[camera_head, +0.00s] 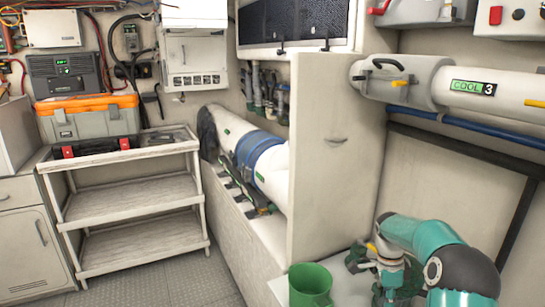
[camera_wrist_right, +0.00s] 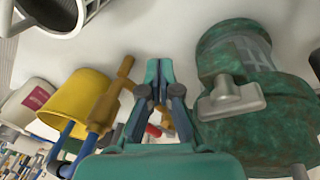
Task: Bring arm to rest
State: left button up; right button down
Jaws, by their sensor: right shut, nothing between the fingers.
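My right arm (camera_head: 425,240), teal with dark joints, is bent at the lower right of the head view. Its fingers cannot be made out clearly there. In the right wrist view my right gripper (camera_wrist_right: 158,68) is shut and empty, its teal fingertips together over a pale surface. A green, bronze-like fitting (camera_wrist_right: 245,105) with a grey T-shaped handle stands just right of the fingers. A yellow cup-like part (camera_wrist_right: 75,97) and a brown-orange handle (camera_wrist_right: 115,90) are to the left. My left gripper is not in view.
A green mug (camera_head: 310,285) stands on the pale counter (camera_head: 345,290) left of my right arm. A white cylinder marked COOL 3 (camera_head: 480,90) and a blue pipe (camera_head: 470,128) run above the arm. A shelf cart (camera_head: 130,198) stands at left, beside open floor.

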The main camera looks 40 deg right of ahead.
jog(key=w+a+f+n, duration=0.2)
jog(key=a, duration=0.2)
jog(key=w+a+f+n+t+p, duration=0.1)
jog(key=w+a+f+n, duration=0.2)
jog(key=a, duration=0.2)
jog(key=w+a+f+n+y+p, duration=0.1)
jog(key=w+a+f+n, duration=0.1)
jog(key=a, duration=0.3)
jog(key=shift+w+f+n, duration=0.3)
jog(key=shift+w+n, duration=0.2)
jog(key=shift+w, duration=0.1)
jog(key=s+a+f+n+t+y, duration=0.15)
jog(key=a+f+n, duration=0.45)
jog(key=a, duration=0.7)
jog(key=s+a+f+n+y, duration=0.1)
jog(key=s+a+f+n, duration=0.3)
jog(key=a, duration=0.8)
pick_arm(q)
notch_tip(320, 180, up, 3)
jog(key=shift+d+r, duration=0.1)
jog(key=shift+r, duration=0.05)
pick_arm(e)
jog(key=s+a+f+n, duration=0.2)
jog(key=s+a+n, duration=0.5)
jog(key=shift+f+t, duration=0.1)
jog(key=shift+t, duration=0.15)
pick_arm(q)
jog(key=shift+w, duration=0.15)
pick_arm(e)
jog(key=shift+w, duration=0.15)
